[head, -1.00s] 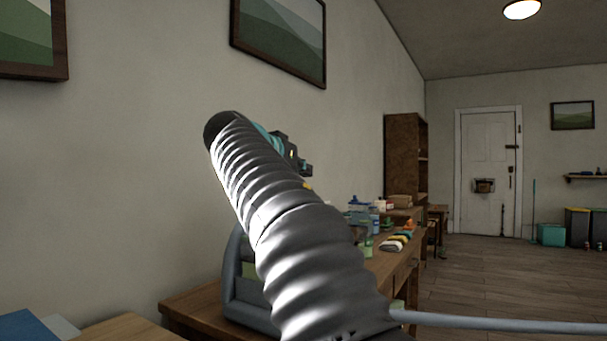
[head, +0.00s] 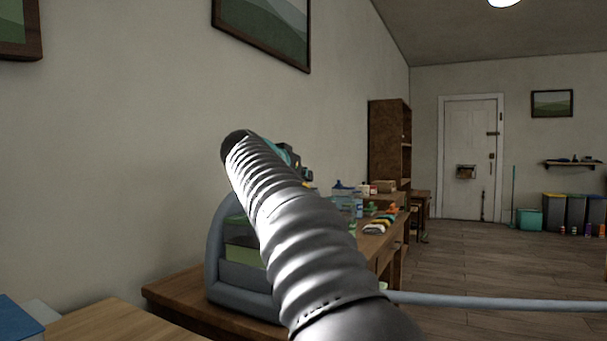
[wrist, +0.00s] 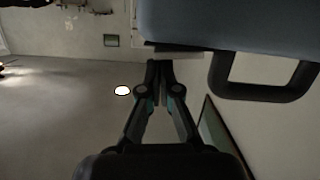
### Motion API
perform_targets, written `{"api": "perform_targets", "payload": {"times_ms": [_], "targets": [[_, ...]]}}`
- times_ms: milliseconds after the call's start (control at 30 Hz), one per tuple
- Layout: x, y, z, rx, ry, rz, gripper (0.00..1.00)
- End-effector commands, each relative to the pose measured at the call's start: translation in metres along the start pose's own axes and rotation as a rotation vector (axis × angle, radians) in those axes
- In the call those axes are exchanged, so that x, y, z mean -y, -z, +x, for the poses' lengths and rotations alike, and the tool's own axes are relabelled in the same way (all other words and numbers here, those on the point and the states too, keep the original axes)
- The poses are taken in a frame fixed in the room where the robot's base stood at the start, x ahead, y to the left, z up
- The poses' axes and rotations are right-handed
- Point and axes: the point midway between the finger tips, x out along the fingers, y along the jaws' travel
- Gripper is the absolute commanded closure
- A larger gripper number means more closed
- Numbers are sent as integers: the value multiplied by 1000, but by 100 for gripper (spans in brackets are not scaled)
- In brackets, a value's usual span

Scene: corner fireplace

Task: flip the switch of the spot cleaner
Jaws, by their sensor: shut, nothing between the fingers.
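The spot cleaner (head: 216,262) appears to be the grey-blue, rounded machine with a greenish panel on the wooden table, partly hidden behind my arm. In the wrist view, which is upside down, a large blue-grey body (wrist: 235,25) with a black loop handle fills the top right; it looks like the same machine. My gripper (wrist: 160,66) is shut and empty, its tips close to the lower edge of that body. I cannot tell whether they touch it. In the head view my gripper (head: 294,158) is mostly hidden behind my ribbed arm. I cannot make out the switch.
The wooden table (head: 172,296) runs along the wall, with bottles, folded cloths (head: 380,224) and other items beyond the machine. A blue object (head: 18,322) lies on a nearer surface at lower left. Open floor (head: 480,265) lies to the right.

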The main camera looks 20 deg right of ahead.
Motion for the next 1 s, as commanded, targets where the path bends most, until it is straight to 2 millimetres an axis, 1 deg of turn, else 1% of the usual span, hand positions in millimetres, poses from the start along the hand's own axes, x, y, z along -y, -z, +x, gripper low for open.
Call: {"api": "perform_targets", "payload": {"times_ms": [167, 367, 400, 633, 767, 1000], "targets": [[0, 0, 0, 0, 0, 1, 100], [-1, -12, 3, 0, 14, 61, 100], [-1, -7, 2, 0, 15, 62, 100], [-1, -5, 1, 2, 14, 59, 100], [-3, 6, -1, 1, 14, 60, 100], [-12, 41, -9, -1, 15, 62, 100]]}}
